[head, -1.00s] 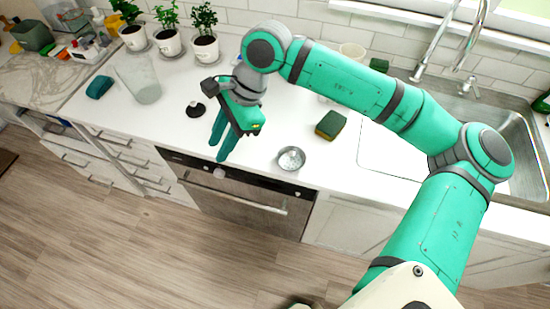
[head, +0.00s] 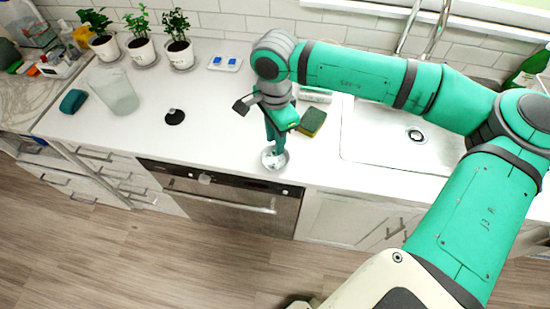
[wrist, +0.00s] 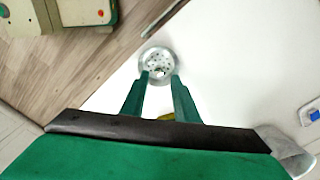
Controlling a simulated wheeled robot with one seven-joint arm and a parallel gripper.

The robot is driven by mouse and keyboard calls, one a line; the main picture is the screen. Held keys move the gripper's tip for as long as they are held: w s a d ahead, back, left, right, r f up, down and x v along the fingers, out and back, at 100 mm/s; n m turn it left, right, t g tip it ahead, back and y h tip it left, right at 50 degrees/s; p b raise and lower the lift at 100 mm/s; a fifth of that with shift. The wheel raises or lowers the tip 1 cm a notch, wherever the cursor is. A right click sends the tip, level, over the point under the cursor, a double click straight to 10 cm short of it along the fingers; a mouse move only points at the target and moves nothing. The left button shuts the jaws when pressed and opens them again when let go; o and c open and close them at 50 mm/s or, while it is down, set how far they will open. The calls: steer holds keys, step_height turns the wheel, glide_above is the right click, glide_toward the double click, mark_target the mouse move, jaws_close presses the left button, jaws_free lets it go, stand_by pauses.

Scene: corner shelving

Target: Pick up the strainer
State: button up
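The strainer (head: 273,158) is a small round metal cup with holes, standing near the front edge of the white counter (head: 225,150). It also shows in the wrist view (wrist: 158,60), just beyond the fingertips. My gripper (head: 276,143) points down over the strainer and hides part of its far side in the head view. In the wrist view my gripper (wrist: 160,75) has its two green fingers apart, with the tips overlapping the strainer's near edge. I cannot tell whether they touch it.
A green and yellow sponge (head: 312,121) lies just behind my gripper. A black stopper (head: 174,117) and a clear glass (head: 116,92) are to the left. The sink (head: 385,150) is at the right.

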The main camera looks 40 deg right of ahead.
mark_target(275, 157)
steer(key=shift+s+a+f, duration=0.15)
steer(key=shift+f, duration=2.45)
jaws_close()
steer(key=shift+r, duration=0.1)
